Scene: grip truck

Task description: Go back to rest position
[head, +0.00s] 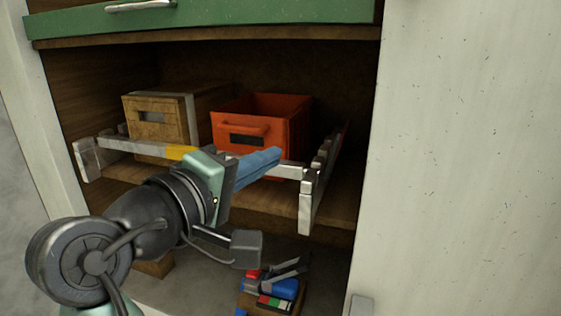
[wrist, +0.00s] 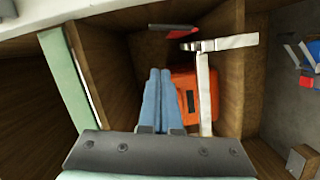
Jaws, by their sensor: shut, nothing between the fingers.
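My gripper (head: 262,165) reaches from the lower left in the head view, in front of the shelf and close to an orange crate. Its blue fingers are together with nothing between them. The closed fingers (wrist: 160,84) also show in the wrist view, beside the orange crate (wrist: 205,88). In the head view the orange crate (head: 285,137) stands on the shelf, partly behind the fingers. A metal bar (head: 130,146) with a yellow section crosses the front of the shelf, and my wrist hides part of it.
A wooden box (head: 158,118) stands left of the orange crate. A green drawer front (head: 220,22) is above. A white panel (head: 460,150) fills the right side. Below the shelf, tools and blue items (head: 283,290) lie in a small wooden box.

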